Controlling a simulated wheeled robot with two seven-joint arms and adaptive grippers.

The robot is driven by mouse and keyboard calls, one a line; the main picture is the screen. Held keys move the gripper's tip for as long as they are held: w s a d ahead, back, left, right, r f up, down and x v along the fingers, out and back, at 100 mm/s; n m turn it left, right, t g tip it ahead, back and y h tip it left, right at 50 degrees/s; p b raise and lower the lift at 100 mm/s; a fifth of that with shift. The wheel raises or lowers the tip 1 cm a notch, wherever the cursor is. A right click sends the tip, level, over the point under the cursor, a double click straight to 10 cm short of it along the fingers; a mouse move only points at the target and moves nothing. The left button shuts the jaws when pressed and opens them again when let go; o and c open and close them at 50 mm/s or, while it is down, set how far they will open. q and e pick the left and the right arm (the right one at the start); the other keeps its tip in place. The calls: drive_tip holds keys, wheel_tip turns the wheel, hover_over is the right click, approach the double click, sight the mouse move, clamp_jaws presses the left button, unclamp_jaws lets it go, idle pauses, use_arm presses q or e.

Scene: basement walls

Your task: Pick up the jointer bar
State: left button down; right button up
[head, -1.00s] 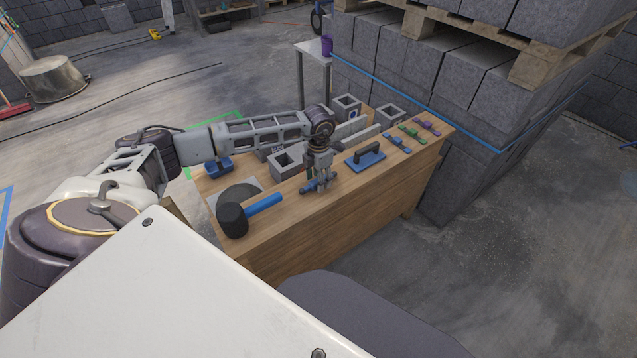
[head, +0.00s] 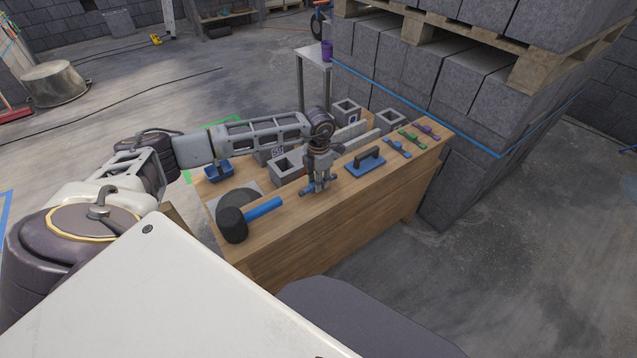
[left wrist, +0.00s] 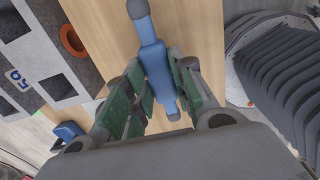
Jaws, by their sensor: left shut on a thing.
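The jointer bar (left wrist: 153,62) is a short bar with a blue middle and grey ends. In the left wrist view it lies between the green-padded fingers of my left gripper (left wrist: 150,92), which is shut on it. In the head view my left gripper (head: 318,187) points straight down at the wooden bench top, and only bits of the blue bar (head: 309,189) show around its fingertips. The bar is at or very close to the bench surface; I cannot tell if it touches. My right gripper is not in view.
On the wooden bench (head: 300,215), a black mallet (head: 232,224) with blue handle lies left of the gripper and a blue float (head: 366,163) right of it. Hollow grey blocks (head: 287,166) stand behind. Several coloured tools (head: 411,138) lie at the right end. A block pallet stands beyond.

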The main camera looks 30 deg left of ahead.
use_arm(q)
drive_tip(key=shift+r, duration=4.4)
